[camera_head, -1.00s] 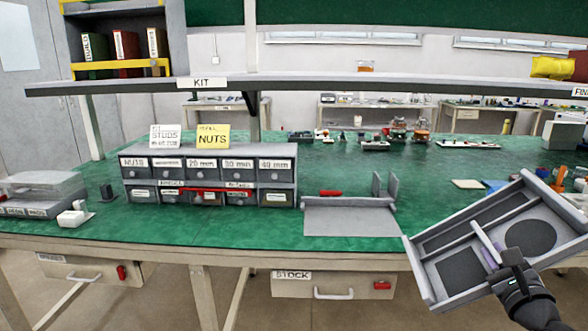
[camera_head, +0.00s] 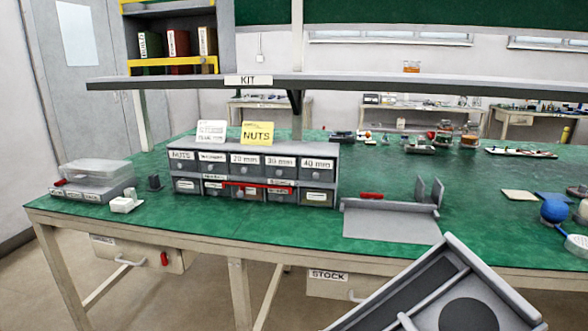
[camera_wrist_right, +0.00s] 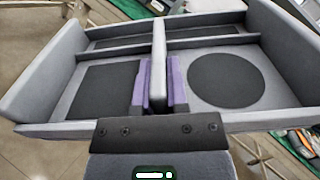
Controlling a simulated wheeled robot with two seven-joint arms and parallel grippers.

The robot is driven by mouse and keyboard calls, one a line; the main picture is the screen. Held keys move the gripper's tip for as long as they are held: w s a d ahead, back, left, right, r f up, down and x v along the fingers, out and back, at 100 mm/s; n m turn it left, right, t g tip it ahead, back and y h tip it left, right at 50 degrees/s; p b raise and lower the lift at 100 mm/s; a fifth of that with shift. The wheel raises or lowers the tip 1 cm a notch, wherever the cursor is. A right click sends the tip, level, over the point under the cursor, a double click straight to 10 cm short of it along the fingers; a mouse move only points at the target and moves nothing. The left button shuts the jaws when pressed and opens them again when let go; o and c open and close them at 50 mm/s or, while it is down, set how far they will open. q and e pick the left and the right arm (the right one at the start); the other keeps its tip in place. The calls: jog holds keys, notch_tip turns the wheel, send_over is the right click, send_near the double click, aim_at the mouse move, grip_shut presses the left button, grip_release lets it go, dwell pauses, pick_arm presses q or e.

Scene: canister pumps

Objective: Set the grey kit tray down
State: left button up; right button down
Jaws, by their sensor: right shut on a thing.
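The grey kit tray (camera_head: 500,288) is in the air in front of the bench, at the bottom of the head view, tilted in the picture and partly cut off by the frame edge. It has dark rectangular pads and a dark round pad. In the right wrist view the tray (camera_wrist_right: 45,82) fills most of the picture. My right gripper (camera_wrist_right: 159,85) is shut on the tray's middle divider, with a purple finger on each side. The tray looks empty. My left gripper is not in view.
The green bench top (camera_head: 290,228) has a clear front strip. On it stand a drawer block (camera_head: 255,152) with labels, a grey flat fixture (camera_head: 390,225) with uprights, and a clear-lidded box (camera_head: 95,180). A shelf (camera_head: 330,85) labelled KIT spans above. A blue ball-like item (camera_head: 554,210) lies right.

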jog(key=s+a+n+g+y, duration=0.1)
jog(key=s+a+n+y, duration=0.15)
jog(key=s+a, duration=0.35)
jog(key=r+m+h+p, duration=0.1)
jog(key=r+h, duration=0.1)
jog(key=w+r+m+t+h+p, duration=0.1)
jog(key=m+h, duration=0.1)
jog(key=h, duration=0.1)
jog(key=a+r+m+h+p, duration=0.1)
jog(key=r+m+h, duration=0.1)
jog(key=shift+w+r+t+h, duration=0.2)
jog(key=shift+r+t+h, duration=0.1)
jog(key=shift+t, duration=0.1)
jog(key=shift+f, duration=0.1)
